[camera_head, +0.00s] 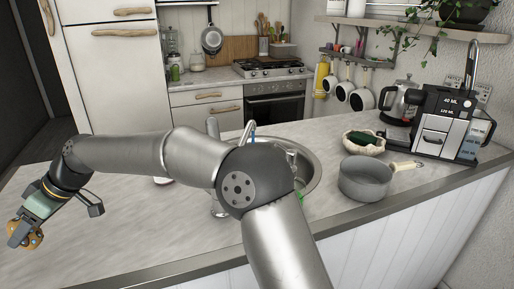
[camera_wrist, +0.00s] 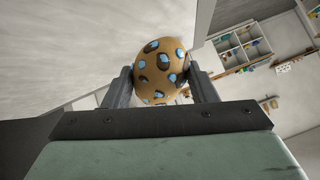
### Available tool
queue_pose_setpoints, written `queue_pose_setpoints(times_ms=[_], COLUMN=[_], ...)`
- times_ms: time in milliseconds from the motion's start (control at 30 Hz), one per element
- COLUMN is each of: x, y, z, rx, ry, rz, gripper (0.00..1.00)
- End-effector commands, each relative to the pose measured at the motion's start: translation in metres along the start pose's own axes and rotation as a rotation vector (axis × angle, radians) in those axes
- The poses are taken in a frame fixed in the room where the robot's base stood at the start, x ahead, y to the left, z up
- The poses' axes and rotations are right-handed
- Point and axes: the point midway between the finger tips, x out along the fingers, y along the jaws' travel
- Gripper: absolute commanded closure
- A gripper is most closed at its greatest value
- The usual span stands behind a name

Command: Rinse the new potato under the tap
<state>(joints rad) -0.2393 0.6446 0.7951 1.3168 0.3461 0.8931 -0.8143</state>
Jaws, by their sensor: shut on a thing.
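The new potato is a rounded brown thing with dark, blue-centred spots; in the wrist view (camera_wrist: 160,72) it sits between both fingers. My gripper (camera_wrist: 160,88) is shut on it. In the head view my gripper (camera_head: 27,236) is at the far lower left with the potato (camera_head: 36,241), to the left of the counter's sink, well away from it. The round metal sink (camera_head: 314,172) is partly hidden behind my arm. A curved metal tap (camera_head: 248,131) rises behind my arm, with a blue strip beside it; its base is hidden. I cannot tell whether water runs.
A grey saucepan (camera_head: 365,180), a bowl with a dark green thing (camera_head: 364,142) and a coffee machine (camera_head: 442,125) stand right of the sink. The pale counter (camera_head: 110,235) is mostly clear on the left. A stove (camera_head: 272,68) stands at the back.

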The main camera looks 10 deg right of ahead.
Motion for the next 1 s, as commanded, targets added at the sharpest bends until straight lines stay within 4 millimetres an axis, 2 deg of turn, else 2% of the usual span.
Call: queue_pose_setpoints(times_ms=[500,1000], x=[0.0068,-0.0005], y=[-0.009,0.0002], z=[-0.0033,-0.0002], rx=[-0.001,0.0], ry=[0.001,0.001], rz=[0.0,0.0], gripper=[0.73,0.73])
